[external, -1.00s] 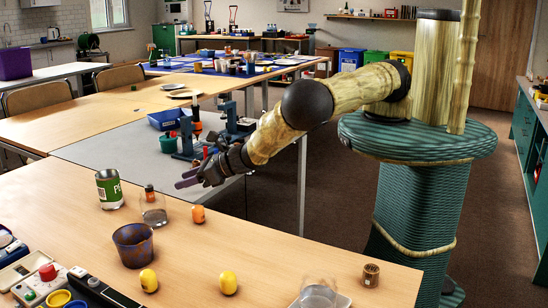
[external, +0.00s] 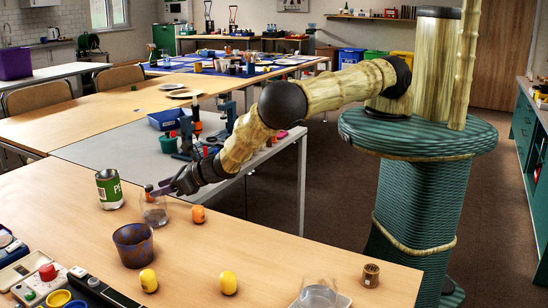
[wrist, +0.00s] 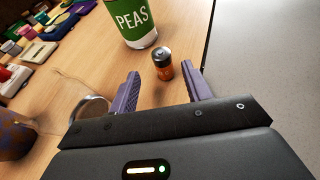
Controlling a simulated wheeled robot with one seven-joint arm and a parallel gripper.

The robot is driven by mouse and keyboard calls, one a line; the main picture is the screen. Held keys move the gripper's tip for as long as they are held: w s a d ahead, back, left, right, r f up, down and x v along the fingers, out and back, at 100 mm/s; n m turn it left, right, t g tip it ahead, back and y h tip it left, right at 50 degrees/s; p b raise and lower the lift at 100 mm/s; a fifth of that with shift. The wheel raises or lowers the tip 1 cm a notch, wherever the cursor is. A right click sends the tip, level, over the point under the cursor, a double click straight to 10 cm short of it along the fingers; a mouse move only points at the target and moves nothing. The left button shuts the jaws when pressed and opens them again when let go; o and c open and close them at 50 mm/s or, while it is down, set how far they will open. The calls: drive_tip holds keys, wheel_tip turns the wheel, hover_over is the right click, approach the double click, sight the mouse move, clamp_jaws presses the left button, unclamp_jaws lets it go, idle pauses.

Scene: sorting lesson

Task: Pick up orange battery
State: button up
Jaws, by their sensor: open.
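The orange battery (wrist: 163,70), with a dark top, stands upright on the wooden table. In the wrist view it is between the tips of my open gripper (wrist: 161,83), at about tip level and nearer the right finger. No contact is clear. In the external view my gripper (external: 166,189) is low over the table, by the clear glass (external: 155,213). The battery's dark top (external: 149,188) shows just behind the glass; its lower part is seen poorly there.
A green-labelled peas can (wrist: 133,20) stands close beyond the battery. The glass also shows left of my gripper in the wrist view (wrist: 88,109). A brown-blue cup (external: 133,245), a small orange item (external: 198,214) and yellow items (external: 228,283) stand nearer the camera.

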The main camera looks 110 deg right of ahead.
drive_tip(key=shift+d+p+x, duration=0.2)
drive_tip(key=shift+p+x, duration=0.4)
drive_tip(key=shift+x, duration=1.95)
drive_tip(key=shift+r, duration=0.1)
clamp_jaws()
